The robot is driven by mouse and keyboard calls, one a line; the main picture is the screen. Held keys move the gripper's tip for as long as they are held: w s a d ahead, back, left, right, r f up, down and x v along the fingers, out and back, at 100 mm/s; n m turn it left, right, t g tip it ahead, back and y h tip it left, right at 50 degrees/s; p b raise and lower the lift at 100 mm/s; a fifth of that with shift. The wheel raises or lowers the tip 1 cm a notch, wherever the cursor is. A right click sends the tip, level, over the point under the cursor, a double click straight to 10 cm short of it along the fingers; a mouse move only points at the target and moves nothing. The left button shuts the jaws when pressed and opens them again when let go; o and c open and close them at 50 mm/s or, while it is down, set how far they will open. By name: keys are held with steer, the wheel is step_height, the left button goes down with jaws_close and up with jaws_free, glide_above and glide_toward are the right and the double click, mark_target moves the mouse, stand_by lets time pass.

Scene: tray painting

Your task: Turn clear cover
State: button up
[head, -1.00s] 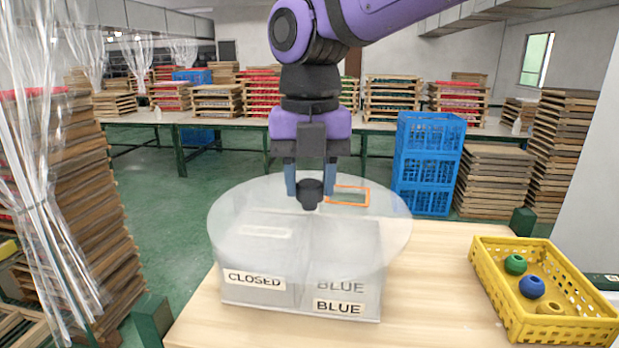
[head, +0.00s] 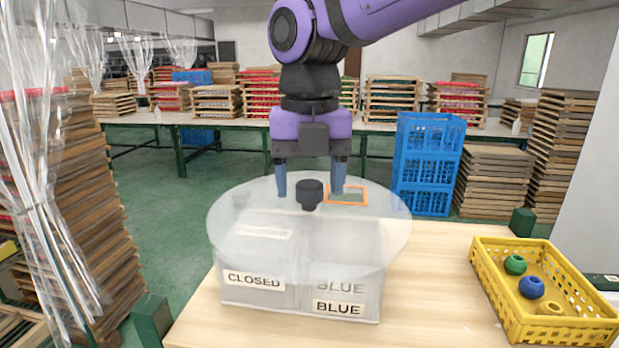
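The clear cover (head: 240,232) is a round, see-through disc lying over a grey box (head: 300,300) on the wooden table. A black knob (head: 309,194) stands up from the cover's middle. An orange rectangular outline (head: 346,203) marks an area on the cover, right of the knob. The box front carries a "CLOSED" label (head: 254,280) at left and a "BLUE" label (head: 338,308) at right. My gripper (head: 309,194) is open, its two blue fingers on either side of the knob with gaps on both sides. The contents of the box cannot be made out.
A yellow basket (head: 484,290) with a green ball (head: 515,264), a blue ball (head: 531,287) and a yellow ball (head: 550,308) stands on the right of the table (head: 425,300). Blue crates (head: 428,165) stand behind. A clear plastic curtain (head: 40,200) hangs at left.

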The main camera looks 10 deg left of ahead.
mark_target(310, 184)
step_height(310, 184, up, 11)
stand_by(0.6)
steer(key=shift+f, duration=0.1)
